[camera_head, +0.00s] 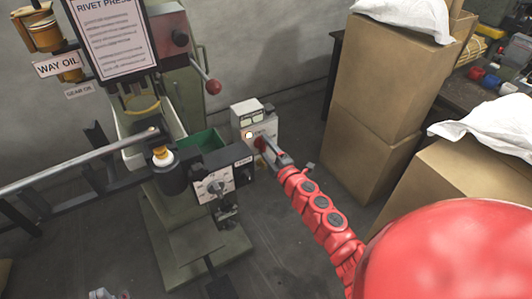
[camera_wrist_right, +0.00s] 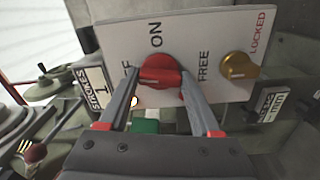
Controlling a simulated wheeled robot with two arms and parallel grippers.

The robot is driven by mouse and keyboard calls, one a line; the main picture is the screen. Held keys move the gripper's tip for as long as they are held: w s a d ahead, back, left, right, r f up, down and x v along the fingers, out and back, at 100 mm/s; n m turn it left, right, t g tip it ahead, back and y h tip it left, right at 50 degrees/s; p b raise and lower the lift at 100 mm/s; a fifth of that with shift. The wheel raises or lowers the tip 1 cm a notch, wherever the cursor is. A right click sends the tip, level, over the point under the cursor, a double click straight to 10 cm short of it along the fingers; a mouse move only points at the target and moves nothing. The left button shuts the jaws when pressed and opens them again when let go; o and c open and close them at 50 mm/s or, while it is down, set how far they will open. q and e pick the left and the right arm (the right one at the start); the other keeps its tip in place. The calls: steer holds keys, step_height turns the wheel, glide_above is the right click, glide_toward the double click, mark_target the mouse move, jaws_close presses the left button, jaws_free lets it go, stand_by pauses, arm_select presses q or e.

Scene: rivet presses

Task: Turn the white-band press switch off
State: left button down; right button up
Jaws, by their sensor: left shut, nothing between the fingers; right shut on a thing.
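The switch box (camera_head: 255,122) of the press has a white panel, and its lit orange lamp (camera_head: 249,135) shows in the head view. In the right wrist view the panel (camera_wrist_right: 205,35) carries a red switch knob (camera_wrist_right: 160,76) between the labels ON and a partly hidden OFF. The knob's bar lies nearly level in that view, one end toward the hidden label. My right gripper (camera_head: 272,150) is shut on the red knob, a finger on each side. My left gripper (camera_head: 105,294) barely shows at the bottom edge of the head view. No white band is clearly visible.
A yellow knob (camera_wrist_right: 239,67) sits between FREE and LOCKED. A dial box (camera_head: 215,187) and a red-ball lever (camera_head: 213,87) are left of the switch box. Cardboard boxes (camera_head: 375,90) with white sacks stand at right. Some grey floor between is clear.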

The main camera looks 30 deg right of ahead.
steer(key=shift+f+n+b, duration=0.15)
steer(key=shift+n+b, duration=0.45)
steer(key=shift+n, duration=0.5)
steer(key=o, duration=1.4)
steer(key=s, duration=1.1)
steer(key=s+p, duration=0.1)
steer(key=s, duration=0.5)
steer(key=shift+s+d, duration=0.25)
steer(key=shift+d, duration=0.1)
